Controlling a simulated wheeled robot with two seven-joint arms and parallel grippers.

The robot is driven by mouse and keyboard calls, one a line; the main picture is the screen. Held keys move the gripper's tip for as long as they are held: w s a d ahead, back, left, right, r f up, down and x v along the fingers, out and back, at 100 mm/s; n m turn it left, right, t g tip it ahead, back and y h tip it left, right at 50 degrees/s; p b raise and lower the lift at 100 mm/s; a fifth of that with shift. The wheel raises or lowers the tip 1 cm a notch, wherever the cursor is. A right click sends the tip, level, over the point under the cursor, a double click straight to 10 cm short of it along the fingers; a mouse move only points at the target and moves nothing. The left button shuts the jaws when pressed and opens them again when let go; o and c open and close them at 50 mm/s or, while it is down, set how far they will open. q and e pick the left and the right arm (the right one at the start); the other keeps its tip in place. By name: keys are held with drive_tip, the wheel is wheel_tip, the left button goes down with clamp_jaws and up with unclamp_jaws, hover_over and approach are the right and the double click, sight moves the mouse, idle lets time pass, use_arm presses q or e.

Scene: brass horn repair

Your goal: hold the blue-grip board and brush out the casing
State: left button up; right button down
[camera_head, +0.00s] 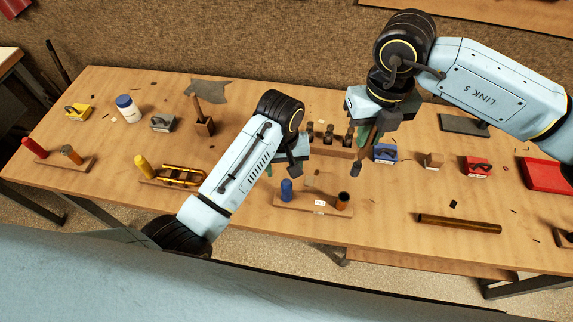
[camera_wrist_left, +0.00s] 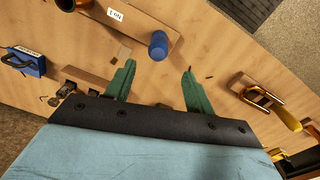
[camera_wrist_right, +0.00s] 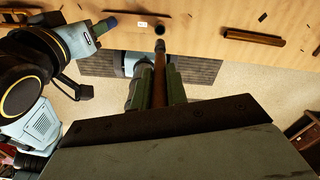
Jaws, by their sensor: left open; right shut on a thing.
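The blue-grip board (camera_head: 313,203) lies on the table's near side, with its upright blue grip (camera_head: 286,190) at the left end and the brown, dark-mouthed casing (camera_head: 343,201) at the right. My left gripper (camera_head: 297,160) is open and empty behind the blue grip. In the left wrist view its green fingers (camera_wrist_left: 158,85) are spread, with the blue grip (camera_wrist_left: 158,45) ahead between them, untouched. My right gripper (camera_head: 369,138) is shut on a brown-handled brush (camera_wrist_right: 158,82). A dark end (camera_head: 355,169) hangs below it, behind the casing; the exact gap is unclear.
A wooden rack (camera_head: 334,151) stands behind the board, partly hidden by my arms. A blue box (camera_head: 385,153) and a red box (camera_head: 477,167) stand to its right. A yellow-grip board (camera_head: 160,181) lies left. A brass tube (camera_head: 459,223) lies near the front right edge.

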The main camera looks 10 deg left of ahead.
sight(287, 190)
use_arm(q)
drive_tip(key=shift+d+r, duration=0.15)
drive_tip(key=shift+d, duration=0.2)
wheel_tip(287, 190, down, 12)
drive_tip(key=shift+r, duration=0.1)
idle(0.4)
